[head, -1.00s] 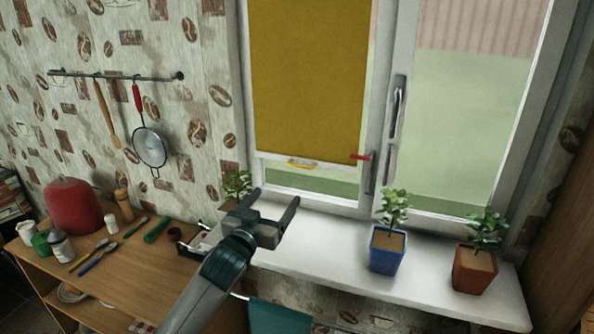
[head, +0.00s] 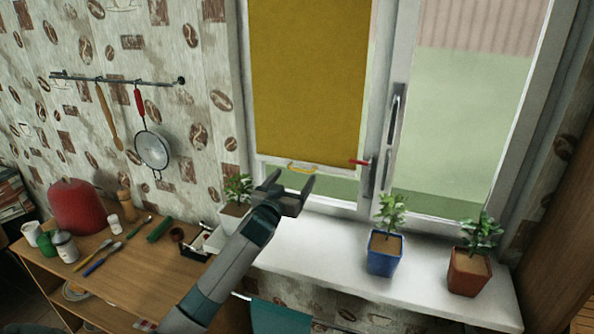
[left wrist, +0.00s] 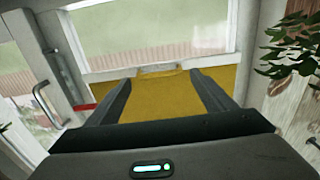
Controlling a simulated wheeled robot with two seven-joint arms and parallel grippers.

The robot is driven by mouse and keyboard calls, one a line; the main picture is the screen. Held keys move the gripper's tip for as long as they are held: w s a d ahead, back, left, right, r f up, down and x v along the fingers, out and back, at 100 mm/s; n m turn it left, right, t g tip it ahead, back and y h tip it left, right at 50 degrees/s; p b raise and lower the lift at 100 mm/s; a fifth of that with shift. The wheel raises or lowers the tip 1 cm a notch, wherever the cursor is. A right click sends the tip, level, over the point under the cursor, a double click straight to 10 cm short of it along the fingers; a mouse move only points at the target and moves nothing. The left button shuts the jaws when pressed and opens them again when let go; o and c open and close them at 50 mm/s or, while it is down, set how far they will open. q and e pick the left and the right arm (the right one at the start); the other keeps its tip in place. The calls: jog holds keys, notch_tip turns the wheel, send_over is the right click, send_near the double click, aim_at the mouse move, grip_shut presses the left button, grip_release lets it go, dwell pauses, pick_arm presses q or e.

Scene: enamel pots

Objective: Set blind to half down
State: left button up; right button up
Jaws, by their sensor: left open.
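The mustard-yellow blind (head: 308,80) hangs over the left window pane and covers most of it, with a strip of glass showing below. Its pale bottom bar carries a small yellow handle (head: 301,168). A red marker (head: 359,162) sits on the frame beside the bar's right end. My left gripper (head: 294,177) is open and empty, close to the handle in the head view; I cannot tell the exact gap. In the left wrist view the blind (left wrist: 160,97) shows between the open fingers, with the red marker (left wrist: 82,107) to their left. My right gripper is not in view.
A white sill (head: 335,255) holds a blue-potted plant (head: 384,253) and a red-potted plant (head: 469,270) to the right. A white-potted plant (head: 237,200) stands beside my left arm. A window handle (head: 394,120) sticks out from the frame.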

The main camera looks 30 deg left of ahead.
pick_arm(q)
jog(key=shift+p+x, duration=0.35)
jog(key=shift+x, duration=1.5)
jog(key=shift+c, duration=0.6)
